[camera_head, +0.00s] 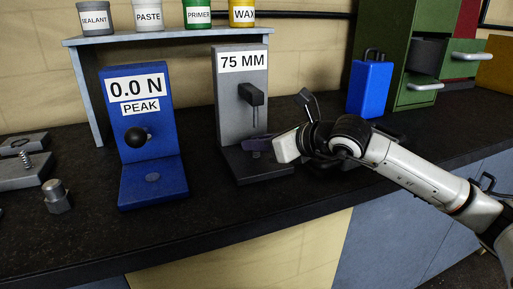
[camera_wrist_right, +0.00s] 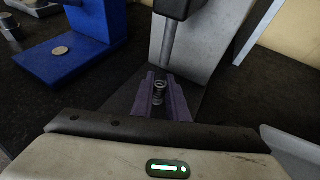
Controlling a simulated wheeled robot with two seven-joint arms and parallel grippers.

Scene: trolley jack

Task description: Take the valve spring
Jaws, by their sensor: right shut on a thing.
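My right gripper (camera_head: 258,144) reaches in from the right, low over the base of the grey stand marked 75 MM (camera_head: 239,95). Its dark purple fingers (camera_wrist_right: 164,98) are shut on a small silvery coil spring (camera_wrist_right: 159,92), which shows between them in the right wrist view. The spring is just in front of the lower end of the stand's rod (camera_wrist_right: 168,45); I cannot tell whether they touch. The fingers hide this spring in the head view. Another small coil spring (camera_head: 25,159) stands on a grey block at the far left. My left gripper is not in view.
A blue stand marked 0.0 N PEAK (camera_head: 145,140) is left of the grey stand. A metal cylinder (camera_head: 57,197) stands farther left. A shelf (camera_head: 170,34) with labelled pots is behind. A blue case (camera_head: 370,88) and green cabinet (camera_head: 411,90) are at the right.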

